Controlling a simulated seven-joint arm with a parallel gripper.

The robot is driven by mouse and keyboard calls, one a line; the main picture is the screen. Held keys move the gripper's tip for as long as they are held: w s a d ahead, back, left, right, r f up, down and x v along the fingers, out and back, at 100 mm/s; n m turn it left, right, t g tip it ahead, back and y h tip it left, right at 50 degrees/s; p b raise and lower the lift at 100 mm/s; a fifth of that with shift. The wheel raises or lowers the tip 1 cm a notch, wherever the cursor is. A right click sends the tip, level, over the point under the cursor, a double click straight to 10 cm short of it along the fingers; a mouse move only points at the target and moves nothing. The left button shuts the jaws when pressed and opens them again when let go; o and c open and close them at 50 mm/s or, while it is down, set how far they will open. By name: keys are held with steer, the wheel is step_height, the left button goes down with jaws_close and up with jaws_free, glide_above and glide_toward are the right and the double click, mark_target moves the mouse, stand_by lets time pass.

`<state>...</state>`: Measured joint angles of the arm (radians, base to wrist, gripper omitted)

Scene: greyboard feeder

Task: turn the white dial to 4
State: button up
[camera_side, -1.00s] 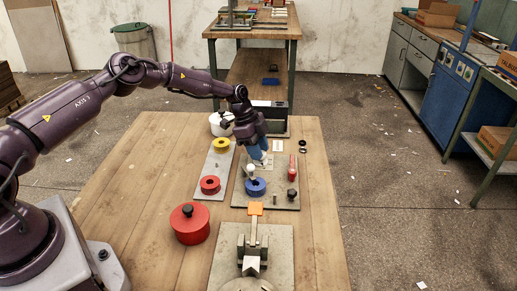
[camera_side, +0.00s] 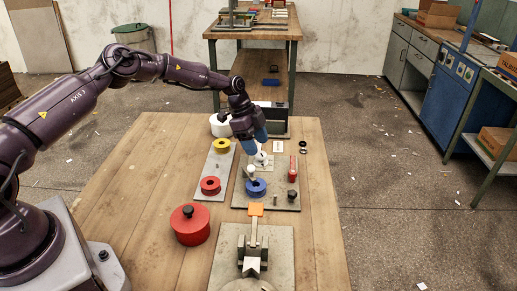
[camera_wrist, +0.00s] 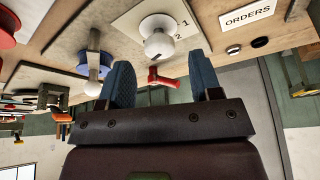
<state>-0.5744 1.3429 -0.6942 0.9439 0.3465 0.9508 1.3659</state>
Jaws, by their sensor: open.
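The white dial (camera_side: 261,158) stands on a pale square plate at the far end of the grey board. In the wrist view the white dial (camera_wrist: 159,42) has a round knob with a short dark mark, and the plate (camera_wrist: 128,22) shows the numbers 1 and 2. Other numbers are hidden or out of view. My gripper (camera_side: 256,145) hangs just above and beyond the dial in the side view, with its blue fingers apart. In the wrist view my gripper (camera_wrist: 163,72) is open and empty, and the dial lies ahead of the fingertips, apart from them.
On the same board are a blue ring (camera_side: 255,188), a white-knobbed lever (camera_side: 251,171), a red handle (camera_side: 293,167) and a black knob (camera_side: 292,194). An ORDERS label (camera_wrist: 248,16) lies beside the dial plate.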

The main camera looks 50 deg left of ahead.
steer(key=v, duration=1)
steer(key=shift+r, duration=0.2)
steer(key=shift+a, duration=0.1)
steer(key=s+d+r+n+t+y, duration=0.1)
steer(key=s+d+r+n, duration=0.3)
steer(key=s, duration=0.7)
steer(key=s+d+r+n+t+y, duration=0.1)
steer(key=s+d+r+n, duration=0.3)
steer(key=s+r, duration=0.5)
steer(key=s+d+r+n+t+y, duration=0.1)
steer(key=s+d+r+n, duration=0.3)
steer(key=s, duration=1)
step_height(320, 180, up, 3)
steer(key=shift+s+d+r+n+t+y, duration=0.1)
steer(key=shift+s+d+n+t+y, duration=0.25)
steer(key=shift+n+y, duration=0.35)
